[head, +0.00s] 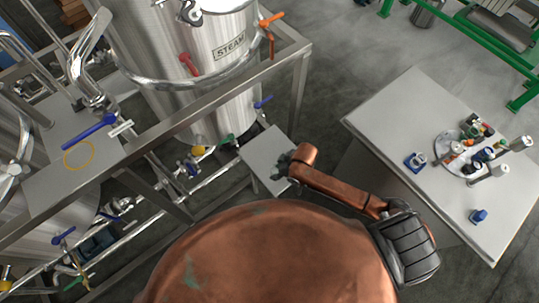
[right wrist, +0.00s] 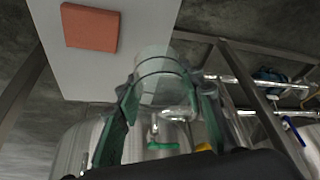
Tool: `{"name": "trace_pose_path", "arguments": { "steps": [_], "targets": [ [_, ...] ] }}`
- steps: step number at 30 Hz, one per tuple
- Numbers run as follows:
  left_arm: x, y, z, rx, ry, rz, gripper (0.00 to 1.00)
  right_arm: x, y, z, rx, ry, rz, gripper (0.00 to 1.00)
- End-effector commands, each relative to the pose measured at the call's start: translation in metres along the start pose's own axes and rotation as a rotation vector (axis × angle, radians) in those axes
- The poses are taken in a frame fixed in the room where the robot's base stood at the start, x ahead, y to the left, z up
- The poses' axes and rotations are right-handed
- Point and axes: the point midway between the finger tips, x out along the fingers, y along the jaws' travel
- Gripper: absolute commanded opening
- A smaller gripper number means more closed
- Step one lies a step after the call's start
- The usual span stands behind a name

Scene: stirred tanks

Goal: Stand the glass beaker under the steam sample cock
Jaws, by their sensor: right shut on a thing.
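My right gripper (head: 284,160) has dark green fingers and is shut around a clear glass beaker (right wrist: 160,72), which the right wrist view shows between the fingertips. In the head view the beaker cannot be made out. The gripper is at the right edge of a small grey stand (head: 262,150), near the foot of the steel tank marked STEAM (head: 222,72). A blue-handled cock (head: 263,101) and a green-handled one (head: 228,139) are low on this tank; I cannot tell which is the sample cock. My left gripper is not in view.
A terracotta square (right wrist: 90,27) lies on the grey surface in the right wrist view. A steel frame (head: 215,95) and pipes surround the tank. A white table (head: 390,120) with several small bottles stands at the right.

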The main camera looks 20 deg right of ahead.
Motion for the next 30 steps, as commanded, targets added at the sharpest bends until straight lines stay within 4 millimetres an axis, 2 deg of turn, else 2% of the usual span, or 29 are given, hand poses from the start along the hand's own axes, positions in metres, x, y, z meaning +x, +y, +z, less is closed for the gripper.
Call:
{"name": "trace_pose_path", "arguments": {
  "steps": [6, 8, 11, 14, 18, 21, 24, 27, 30],
  "targets": [
    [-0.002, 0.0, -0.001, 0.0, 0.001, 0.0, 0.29, -0.009, -0.002, -0.001, 0.008, 0.003, 0.006, 0.12],
    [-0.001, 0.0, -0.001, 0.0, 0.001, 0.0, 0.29, -0.017, 0.002, -0.009, 0.027, 0.004, 0.016, 0.12],
    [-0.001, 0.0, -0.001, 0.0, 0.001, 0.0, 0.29, -0.04, 0.014, -0.031, 0.088, 0.008, 0.045, 0.12],
    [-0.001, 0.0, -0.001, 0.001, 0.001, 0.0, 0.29, -0.079, 0.028, -0.062, 0.185, 0.012, 0.088, 0.12],
    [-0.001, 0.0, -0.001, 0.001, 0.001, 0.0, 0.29, -0.146, 0.045, -0.102, 0.351, 0.013, 0.16, 0.12],
    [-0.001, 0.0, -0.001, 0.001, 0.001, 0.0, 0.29, -0.194, 0.052, -0.122, 0.469, 0.013, 0.208, 0.12],
    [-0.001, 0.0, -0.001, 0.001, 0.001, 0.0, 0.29, -0.234, 0.056, -0.135, 0.574, 0.011, 0.249, 0.12],
    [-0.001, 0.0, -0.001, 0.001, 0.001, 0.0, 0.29, -0.266, 0.058, -0.142, 0.658, 0.008, 0.281, 0.12],
    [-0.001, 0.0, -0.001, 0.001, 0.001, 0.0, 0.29, -0.285, 0.059, -0.145, 0.714, 0.005, 0.301, 0.12]
  ]
}}
